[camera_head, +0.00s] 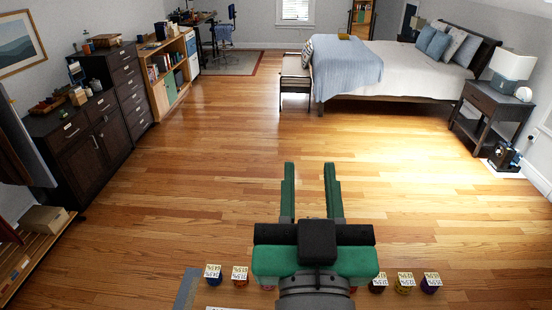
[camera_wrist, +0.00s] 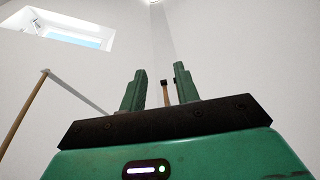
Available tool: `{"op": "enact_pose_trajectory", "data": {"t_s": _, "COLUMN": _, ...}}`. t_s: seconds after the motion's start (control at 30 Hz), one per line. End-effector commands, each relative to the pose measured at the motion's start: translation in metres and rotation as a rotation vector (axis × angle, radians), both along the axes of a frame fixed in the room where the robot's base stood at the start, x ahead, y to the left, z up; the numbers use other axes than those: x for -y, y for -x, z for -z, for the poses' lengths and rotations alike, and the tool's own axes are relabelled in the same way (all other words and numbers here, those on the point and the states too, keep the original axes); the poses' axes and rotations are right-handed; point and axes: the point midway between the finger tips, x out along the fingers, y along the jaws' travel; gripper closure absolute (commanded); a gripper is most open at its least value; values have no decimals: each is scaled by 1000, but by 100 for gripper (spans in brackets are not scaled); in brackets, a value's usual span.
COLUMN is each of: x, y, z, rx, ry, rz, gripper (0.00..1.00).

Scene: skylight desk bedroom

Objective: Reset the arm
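My gripper (camera_head: 309,184) is green with a dark body and shows at the bottom middle of the head view. Its two fingers are parallel with a clear gap, and only bare wooden floor shows between them. In the wrist view my gripper (camera_wrist: 160,85) also has its fingers apart with nothing held. The wrist camera looks up past the fingers at white walls and a skylight (camera_wrist: 68,32).
Several small labelled pots (camera_head: 240,274) stand in a row below my gripper, partly hidden by it. Dark cabinets (camera_head: 92,140) line the left wall. A bed (camera_head: 410,72) and a nightstand (camera_head: 487,105) are at the right. The middle floor (camera_head: 230,140) is clear.

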Motion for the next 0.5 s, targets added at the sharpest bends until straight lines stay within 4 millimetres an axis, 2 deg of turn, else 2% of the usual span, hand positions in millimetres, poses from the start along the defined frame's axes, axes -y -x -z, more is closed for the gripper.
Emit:
{"op": "enact_pose_trajectory", "data": {"t_s": 0.03, "x": -24, "y": 19, "z": -30, "rx": 95, "ry": 7, "rz": -44, "gripper": 69}}
{"op": "enact_pose_trajectory", "data": {"t_s": 0.1, "x": -46, "y": 44, "z": -60, "rx": 199, "ry": 9, "rz": -85, "gripper": 69}}
{"op": "enact_pose_trajectory", "data": {"t_s": 0.2, "x": -62, "y": 66, "z": -83, "rx": 284, "ry": 9, "rz": -120, "gripper": 69}}
{"op": "enact_pose_trajectory", "data": {"t_s": 0.3, "x": -66, "y": 74, "z": -90, "rx": 312, "ry": 8, "rz": -129, "gripper": 69}}
{"op": "enact_pose_trajectory", "data": {"t_s": 0.5, "x": -66, "y": 73, "z": -89, "rx": 310, "ry": 8, "rz": -129, "gripper": 69}}
